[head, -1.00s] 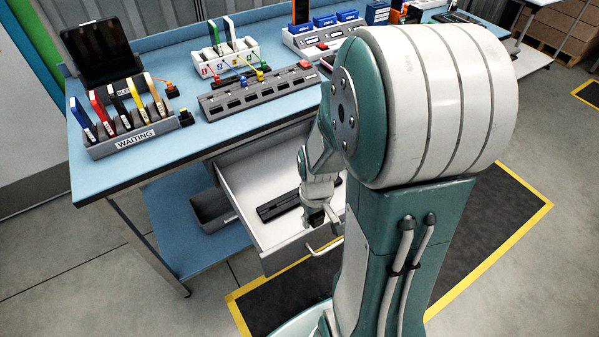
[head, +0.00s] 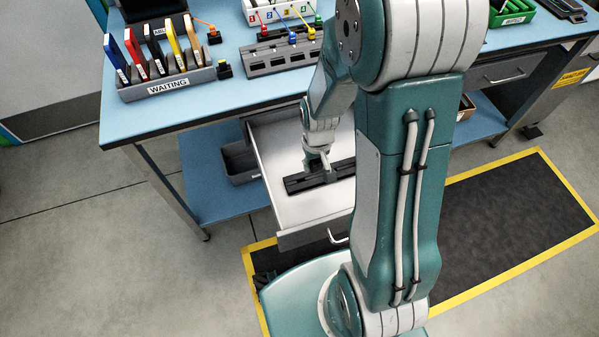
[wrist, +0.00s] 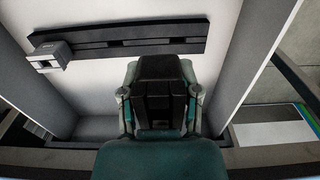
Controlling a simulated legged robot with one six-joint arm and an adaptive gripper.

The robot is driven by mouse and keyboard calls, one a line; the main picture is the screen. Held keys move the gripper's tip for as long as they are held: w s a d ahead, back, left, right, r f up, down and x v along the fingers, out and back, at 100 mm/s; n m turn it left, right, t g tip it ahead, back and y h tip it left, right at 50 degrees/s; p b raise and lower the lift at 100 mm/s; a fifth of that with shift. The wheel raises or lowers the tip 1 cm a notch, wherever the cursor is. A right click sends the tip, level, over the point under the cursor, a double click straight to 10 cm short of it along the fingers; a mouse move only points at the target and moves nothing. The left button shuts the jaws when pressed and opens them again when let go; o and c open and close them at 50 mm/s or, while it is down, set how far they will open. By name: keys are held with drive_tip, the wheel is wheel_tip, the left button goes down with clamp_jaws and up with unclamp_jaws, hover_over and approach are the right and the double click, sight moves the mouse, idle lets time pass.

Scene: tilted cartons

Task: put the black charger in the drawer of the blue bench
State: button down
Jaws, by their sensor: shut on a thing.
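My gripper (wrist: 160,100) is shut on a black ribbed block, which looks like the black charger (wrist: 163,82). In the head view my gripper (head: 317,166) is inside the open drawer (head: 287,207) of the blue bench (head: 130,118), over or beside a long black rail. The held block blends into that rail there. The wrist view shows the white drawer floor around the block, with the rail (wrist: 120,42) beyond it. I cannot tell whether the block touches the floor.
A small grey piece (wrist: 50,56) sits at the rail's left end. The drawer's side wall (wrist: 243,60) is close on the right. On the bench top stand a WAITING rack (head: 165,85) and a grey slotted strip (head: 275,60). A dark bin (head: 240,162) is on the lower shelf.

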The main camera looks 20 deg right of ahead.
hover_over(300, 176)
drive_tip(key=s+d, duration=0.2)
drive_tip(key=f, duration=0.4)
drive_tip(key=shift+s+a, duration=0.1)
drive_tip(key=shift+a, duration=0.15)
drive_tip(key=shift+w+a+f, duration=0.25)
drive_tip(key=shift+a+f, duration=0.25)
drive_tip(key=shift+a, duration=0.05)
drive_tip(key=shift+w+a+f, duration=0.2)
drive_tip(key=shift+a+f, duration=0.3)
drive_tip(key=shift+a, duration=0.05)
wheel_tip(300, 176, down, 2)
drive_tip(key=shift+f, duration=0.1)
drive_tip(key=shift+d+f, duration=0.1)
drive_tip(key=shift+f, duration=0.1)
drive_tip(key=shift+d, duration=0.35)
drive_tip(key=shift+f, duration=0.1)
drive_tip(key=shift+a+f, duration=0.35)
drive_tip(key=shift+a, duration=0.05)
drive_tip(key=shift+c, duration=1.5)
unclamp_jaws()
drive_tip(key=shift+d, duration=0.2)
